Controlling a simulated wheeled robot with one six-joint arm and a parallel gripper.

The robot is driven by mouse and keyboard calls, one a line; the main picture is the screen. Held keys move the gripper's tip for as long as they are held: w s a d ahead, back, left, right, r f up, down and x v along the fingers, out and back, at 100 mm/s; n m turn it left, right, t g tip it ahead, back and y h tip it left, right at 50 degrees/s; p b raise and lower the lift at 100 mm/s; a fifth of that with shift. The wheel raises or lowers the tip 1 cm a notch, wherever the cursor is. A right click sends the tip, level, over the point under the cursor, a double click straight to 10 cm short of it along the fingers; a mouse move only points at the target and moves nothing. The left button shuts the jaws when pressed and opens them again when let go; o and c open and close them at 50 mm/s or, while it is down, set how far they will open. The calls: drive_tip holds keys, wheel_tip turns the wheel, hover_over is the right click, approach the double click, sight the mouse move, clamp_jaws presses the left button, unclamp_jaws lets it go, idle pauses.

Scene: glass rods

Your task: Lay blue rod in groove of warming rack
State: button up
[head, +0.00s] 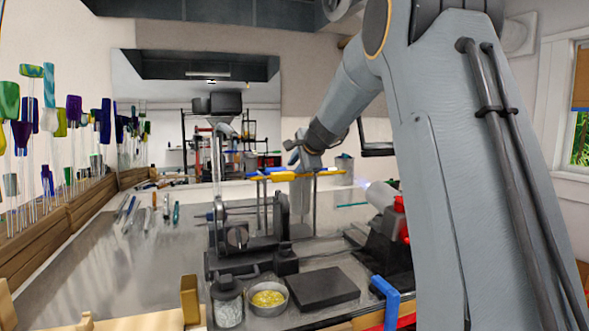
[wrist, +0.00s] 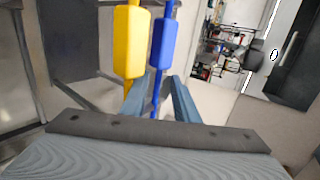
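In the wrist view the blue rod (wrist: 163,45) has a thick block-like part and a thin shaft that runs down into the space between my fingers. My gripper (wrist: 160,82) has its two fingers apart, with visible room between the shaft and the right finger. Whether either finger touches the rod is unclear. A yellow rod (wrist: 128,45) lies close beside the blue one, on its left. In the head view my gripper (head: 301,163) is just above the yellow rod (head: 308,175), which lies roughly level.
A dark metal stand (head: 240,238) stands in front of my gripper. A torch (head: 378,195) with a bluish flame is to its right. A jar (head: 227,302), a bowl (head: 268,298) and a dark slab (head: 320,288) are nearer. Rods stand along the left wall.

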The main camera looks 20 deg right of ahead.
drive_tip(key=shift+s, duration=0.1)
drive_tip(key=b+v, duration=0.1)
drive_tip(key=v, duration=0.6)
drive_tip(key=shift+s+r+b, duration=0.25)
drive_tip(key=shift+b, duration=0.05)
